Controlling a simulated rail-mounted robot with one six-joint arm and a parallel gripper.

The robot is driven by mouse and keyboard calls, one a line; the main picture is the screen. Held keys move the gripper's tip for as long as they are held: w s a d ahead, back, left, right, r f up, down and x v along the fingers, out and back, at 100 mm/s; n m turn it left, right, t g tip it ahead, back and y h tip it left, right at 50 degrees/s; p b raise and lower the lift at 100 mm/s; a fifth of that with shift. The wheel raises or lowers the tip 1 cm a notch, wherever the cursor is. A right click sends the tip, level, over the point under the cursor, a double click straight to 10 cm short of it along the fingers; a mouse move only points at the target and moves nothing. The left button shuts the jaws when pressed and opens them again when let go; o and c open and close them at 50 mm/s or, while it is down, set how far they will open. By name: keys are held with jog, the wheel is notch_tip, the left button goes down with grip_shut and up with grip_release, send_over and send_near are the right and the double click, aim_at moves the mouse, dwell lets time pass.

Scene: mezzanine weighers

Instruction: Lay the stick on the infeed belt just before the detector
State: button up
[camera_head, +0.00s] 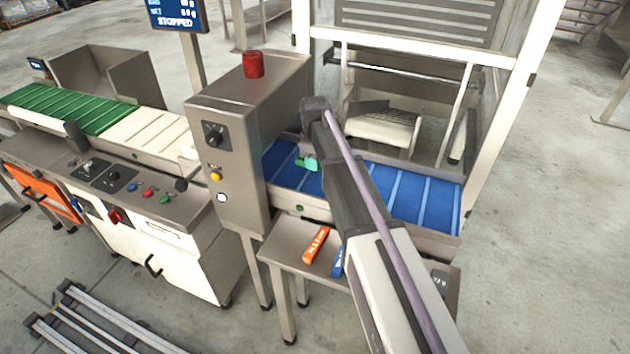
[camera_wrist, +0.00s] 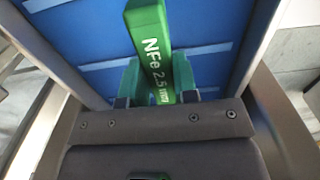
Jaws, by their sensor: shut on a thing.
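The green stick (camera_wrist: 152,45), printed "NFe 2.5 mm", sits between the green-padded fingers of my gripper (camera_wrist: 158,92) in the wrist view. My gripper is shut on it, and its far end points away over the blue belt. In the head view my gripper (camera_head: 308,163) is over the left end of the blue infeed belt (camera_head: 405,196), close to the detector (camera_head: 250,130), a grey metal housing with a red lamp on top. The stick is mostly hidden there by my arm. I cannot tell whether it touches the belt.
An orange stick (camera_head: 316,244) and a partly hidden blue stick (camera_head: 337,261) lie on a small metal shelf (camera_head: 285,245) in front of the belt. A screen (camera_head: 177,14) reads "STOPPED". A white-framed guard (camera_head: 425,42) stands behind the belt. The belt's right part looks clear.

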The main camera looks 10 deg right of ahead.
aim_at(314, 177)
notch_tip(314, 177, down, 4)
jog(key=b, duration=0.3)
jog(key=shift+b, duration=0.4)
jog(key=shift+r+p, duration=0.3)
jog(key=shift+f+b, duration=0.3)
jog(key=o, duration=0.9)
jog(key=shift+r, duration=0.1)
jog(key=shift+o, duration=0.2)
notch_tip(314, 177, up, 13)
jog(key=p, duration=1.3)
jog(key=shift+s+f, duration=0.3)
jog(key=shift+s, duration=0.05)
jog(key=s+r+m+p, duration=0.1)
jog(key=s+m, duration=1)
jog(key=s, duration=1.6)
jog(key=shift+s+r, duration=0.2)
jog(key=shift+s, duration=0.1)
